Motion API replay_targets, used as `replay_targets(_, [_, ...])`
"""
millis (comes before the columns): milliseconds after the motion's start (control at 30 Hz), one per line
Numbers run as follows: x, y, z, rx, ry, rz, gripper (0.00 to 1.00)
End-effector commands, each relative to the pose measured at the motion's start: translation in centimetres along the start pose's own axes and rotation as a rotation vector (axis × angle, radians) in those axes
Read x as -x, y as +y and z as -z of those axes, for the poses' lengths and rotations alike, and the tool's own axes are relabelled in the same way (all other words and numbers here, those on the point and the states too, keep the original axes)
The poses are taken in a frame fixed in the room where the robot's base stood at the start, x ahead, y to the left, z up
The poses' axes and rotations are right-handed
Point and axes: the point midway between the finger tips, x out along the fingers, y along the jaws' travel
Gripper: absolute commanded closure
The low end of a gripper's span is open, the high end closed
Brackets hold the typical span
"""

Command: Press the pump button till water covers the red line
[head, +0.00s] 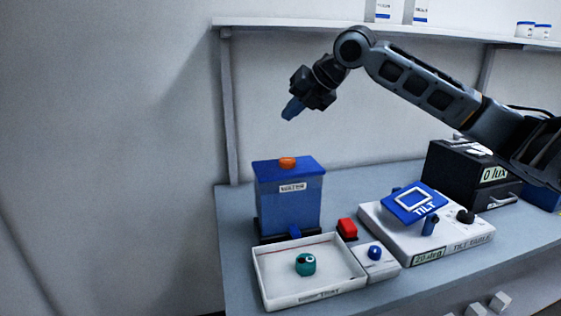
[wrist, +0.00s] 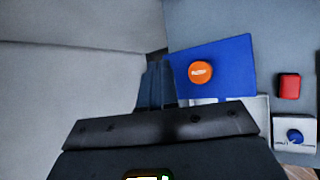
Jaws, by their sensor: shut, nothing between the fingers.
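A blue tank (head: 290,208) with a small label stands at the table's back left. A round orange button or cap (head: 288,162) sits on its lid and also shows in the wrist view (wrist: 200,72). In front is a white tray (head: 310,299) with a thin reddish line along its inner back wall. A teal round object (head: 306,264) lies in it. I see no clear water over the line. A small white box (head: 385,268) right of the tray bears a blue knob or button (head: 375,252). My gripper (head: 291,109) is shut and empty, well above the tank, touching nothing.
A red block or button (head: 347,229) sits right of the tank. Farther right are a tilt device with a blue plate (head: 414,203) and a black box (head: 455,180) reading 0 lux. A shelf (head: 300,22) runs behind. Air around my gripper is free.

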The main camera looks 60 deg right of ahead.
Motion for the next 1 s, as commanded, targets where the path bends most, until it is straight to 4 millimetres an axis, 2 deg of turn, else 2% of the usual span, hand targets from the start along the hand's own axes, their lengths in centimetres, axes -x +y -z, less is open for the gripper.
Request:
replay_targets(467, [-0.6, -0.4, 0.3, 0.001, -0.003, -0.001, 1.0])
replay_targets(1000, [-5.2, -3.7, 3.7, 0.0, -0.003, -0.002, 1.0])
